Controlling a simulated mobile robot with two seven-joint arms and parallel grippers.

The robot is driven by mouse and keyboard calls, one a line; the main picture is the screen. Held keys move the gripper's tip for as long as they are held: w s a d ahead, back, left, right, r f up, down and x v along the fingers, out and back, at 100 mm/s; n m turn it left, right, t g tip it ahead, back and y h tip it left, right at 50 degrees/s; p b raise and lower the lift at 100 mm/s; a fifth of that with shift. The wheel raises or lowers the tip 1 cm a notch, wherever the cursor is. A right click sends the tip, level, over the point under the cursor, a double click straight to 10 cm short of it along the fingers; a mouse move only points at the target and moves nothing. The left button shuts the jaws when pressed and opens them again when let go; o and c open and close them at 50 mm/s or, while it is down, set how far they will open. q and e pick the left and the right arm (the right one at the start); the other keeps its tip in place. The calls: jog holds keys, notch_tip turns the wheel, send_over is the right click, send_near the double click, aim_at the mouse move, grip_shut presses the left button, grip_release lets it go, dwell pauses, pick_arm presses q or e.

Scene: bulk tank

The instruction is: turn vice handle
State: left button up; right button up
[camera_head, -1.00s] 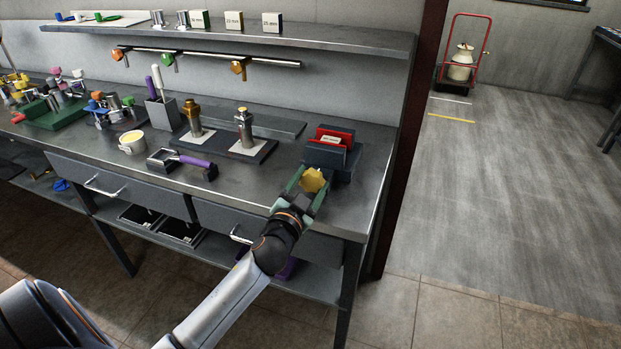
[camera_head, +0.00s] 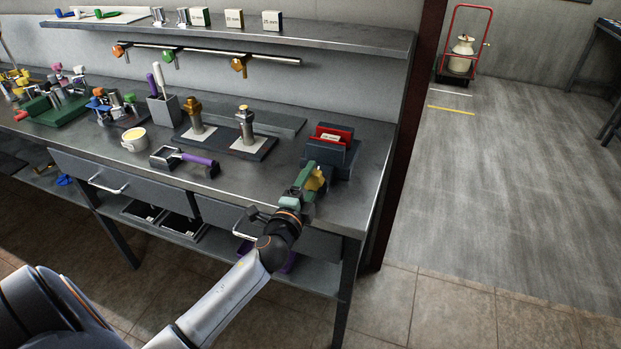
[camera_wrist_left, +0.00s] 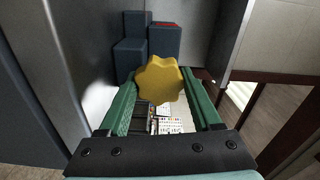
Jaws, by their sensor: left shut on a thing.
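The vice (camera_head: 338,150) is dark blue-grey with red jaw faces and stands at the right end of the bench. A small white labelled block (camera_head: 331,138) sits between its jaws. Its handle is a yellow lobed knob (camera_head: 315,180) on the front. My left gripper (camera_head: 309,179) is shut on the knob, with its green fingers on either side. In the left wrist view the knob (camera_wrist_left: 161,80) lies between the two fingertips, with the vice (camera_wrist_left: 146,45) behind it. The gripper hides part of the knob in the head view. My right gripper is not in view.
The bench top (camera_head: 255,185) is clear left of the gripper. A purple-handled tool (camera_head: 197,160), a cup (camera_head: 134,138) and two metal fittings on a dark plate (camera_head: 262,147) stand further left. A dark red post (camera_head: 408,130) rises just right of the bench.

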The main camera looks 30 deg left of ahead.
pick_arm(q)
jog(key=shift+m, duration=1.1)
jog(key=o, duration=1.4)
jog(key=b+v, duration=0.1)
jog(key=v, duration=1.1)
jog(key=shift+s, duration=0.3)
jog(key=shift+c, duration=0.2)
